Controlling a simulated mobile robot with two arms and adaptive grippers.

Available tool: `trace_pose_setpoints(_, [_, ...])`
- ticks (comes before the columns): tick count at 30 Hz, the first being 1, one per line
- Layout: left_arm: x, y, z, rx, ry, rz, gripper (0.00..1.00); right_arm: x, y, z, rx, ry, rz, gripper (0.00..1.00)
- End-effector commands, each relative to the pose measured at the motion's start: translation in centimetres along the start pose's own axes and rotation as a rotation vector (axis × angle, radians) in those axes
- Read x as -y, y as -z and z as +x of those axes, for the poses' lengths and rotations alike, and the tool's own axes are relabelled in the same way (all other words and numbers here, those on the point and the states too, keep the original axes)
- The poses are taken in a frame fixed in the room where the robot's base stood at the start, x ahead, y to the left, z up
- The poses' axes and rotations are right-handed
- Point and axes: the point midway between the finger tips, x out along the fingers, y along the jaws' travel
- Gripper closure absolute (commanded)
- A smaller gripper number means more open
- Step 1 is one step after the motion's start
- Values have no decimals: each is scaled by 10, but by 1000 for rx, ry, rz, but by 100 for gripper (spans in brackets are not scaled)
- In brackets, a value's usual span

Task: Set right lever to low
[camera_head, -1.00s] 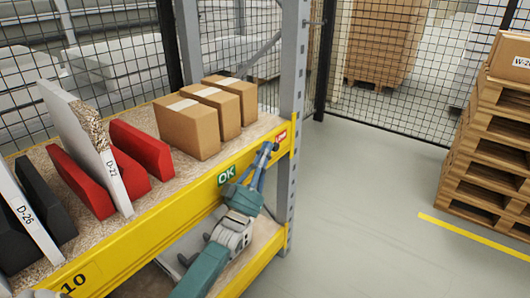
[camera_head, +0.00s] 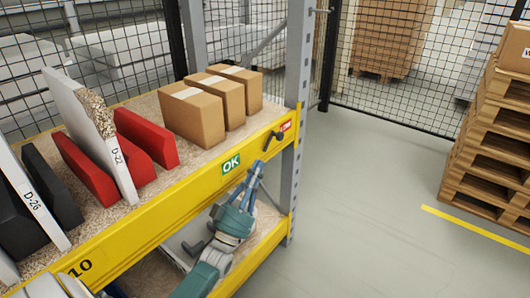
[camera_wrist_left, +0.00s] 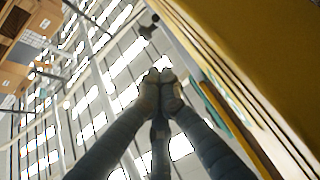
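A small dark lever (camera_head: 273,140) sits on the front face of the yellow shelf beam, left of a small red label (camera_head: 286,126). It is tilted, with its ends at upper right and lower left; I cannot tell its exact setting. A dark knobbed piece, likely the lever (camera_wrist_left: 148,30), shows beyond the tips. My right gripper is not in view.
The yellow beam (camera_head: 180,203) carries a green OK sign (camera_head: 231,164). Cardboard boxes (camera_head: 192,116), red blocks (camera_head: 146,138) and upright panels stand on the shelf. A grey post (camera_head: 296,110) rises close beside the lever. Floor right of the post is clear up to stacked pallets (camera_head: 490,150).

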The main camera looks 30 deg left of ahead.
Motion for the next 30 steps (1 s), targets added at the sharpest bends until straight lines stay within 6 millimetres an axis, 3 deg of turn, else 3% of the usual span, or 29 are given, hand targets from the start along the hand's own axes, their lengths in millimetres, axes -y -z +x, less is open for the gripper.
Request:
trace_pose_setpoints(3, [0, -1, -18, 2, 0, 0, 100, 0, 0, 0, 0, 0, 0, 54])
trace_pose_setpoints(8, [0, 0, -27, -1, 0, 0, 100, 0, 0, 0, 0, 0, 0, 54])
trace_pose_setpoints(25, [0, 0, -28, 0, 0, 0, 100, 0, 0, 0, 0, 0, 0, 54])
trace_pose_setpoints(30, [-13, -20, -32, 107, -9, -7, 100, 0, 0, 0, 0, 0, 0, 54])
